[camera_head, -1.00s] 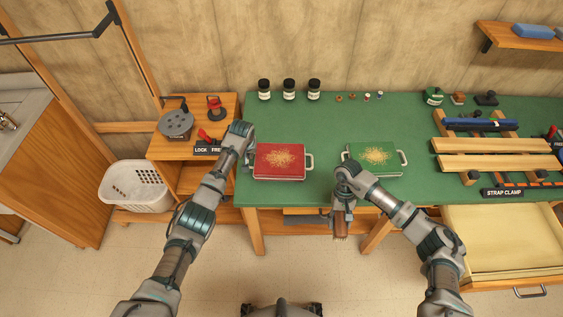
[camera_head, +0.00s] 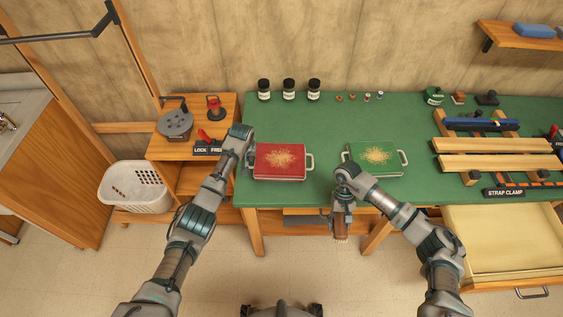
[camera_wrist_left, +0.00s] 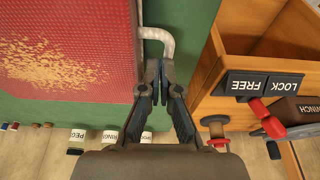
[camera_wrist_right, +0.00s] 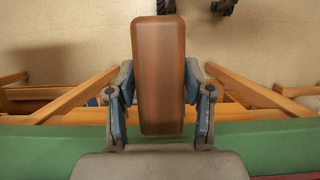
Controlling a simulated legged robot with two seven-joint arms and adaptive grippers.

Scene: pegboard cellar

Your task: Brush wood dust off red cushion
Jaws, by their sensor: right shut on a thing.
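The red cushion (camera_head: 280,163) lies flat on the green bench with a patch of yellowish wood dust in its middle; the dust also shows in the left wrist view (camera_wrist_left: 50,62). It has a pale handle at each side. The brush is clear of the cushion. Its bristles barely show.
A green cushion (camera_head: 376,157) with dust lies right of the red one. Jars (camera_head: 289,90) stand behind. A strap clamp (camera_head: 495,150) fills the bench's right side, above an open drawer (camera_head: 505,240). A side table (camera_head: 190,105) and white basket (camera_head: 137,187) are left.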

